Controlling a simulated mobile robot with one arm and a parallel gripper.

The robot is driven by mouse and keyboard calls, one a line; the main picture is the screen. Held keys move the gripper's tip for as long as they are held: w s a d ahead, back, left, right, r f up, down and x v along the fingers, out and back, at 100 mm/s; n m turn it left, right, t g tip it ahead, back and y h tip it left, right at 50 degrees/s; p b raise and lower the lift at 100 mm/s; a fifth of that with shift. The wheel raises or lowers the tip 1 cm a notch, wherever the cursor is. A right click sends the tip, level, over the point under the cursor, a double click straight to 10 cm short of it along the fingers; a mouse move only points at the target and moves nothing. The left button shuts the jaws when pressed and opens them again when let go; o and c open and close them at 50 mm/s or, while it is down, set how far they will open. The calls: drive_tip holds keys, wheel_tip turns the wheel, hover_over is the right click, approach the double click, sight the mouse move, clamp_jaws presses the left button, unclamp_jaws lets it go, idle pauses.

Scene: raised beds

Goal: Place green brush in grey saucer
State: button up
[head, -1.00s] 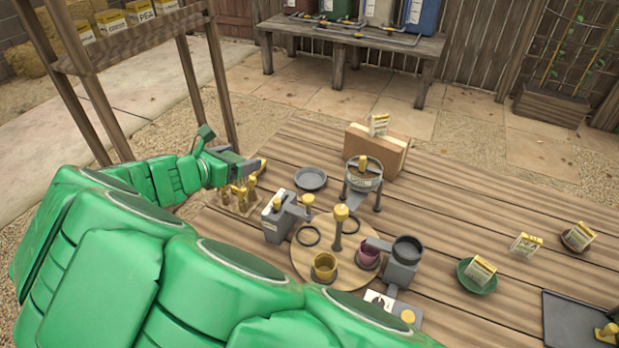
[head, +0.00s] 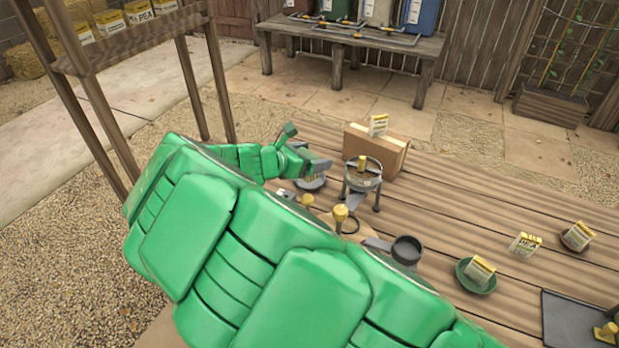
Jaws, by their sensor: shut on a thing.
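My gripper (head: 318,168) is over the grey saucer (head: 309,186), at the far left part of the table. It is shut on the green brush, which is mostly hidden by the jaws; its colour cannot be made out. A small yellowish bit shows just under the jaws. The saucer is partly covered by my gripper, and I cannot tell whether the brush touches it.
A sieve on a stand (head: 362,177) is close to the right of my gripper, with a brown box (head: 377,148) behind it. A yellow-topped post (head: 340,213) stands in front. A green saucer (head: 476,275) holds a seed packet. My arm hides the table's near left.

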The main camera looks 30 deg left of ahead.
drive_tip(key=shift+w+f, duration=0.1)
drive_tip(key=shift+f, duration=0.6)
drive_tip(key=shift+w+a+f, duration=0.25)
drive_tip(key=w+a+f, duration=0.4)
drive_tip(key=w+a, duration=0.1)
drive_tip(key=w, duration=0.1)
hover_over(301, 182)
drive_tip(key=shift+d+f, duration=0.1)
drive_tip(key=shift+f, duration=2.4)
drive_tip(key=shift+f, duration=1.75)
drive_tip(key=shift+f, duration=0.55)
drive_tip(key=o, duration=0.9)
drive_tip(key=shift+f, duration=0.1)
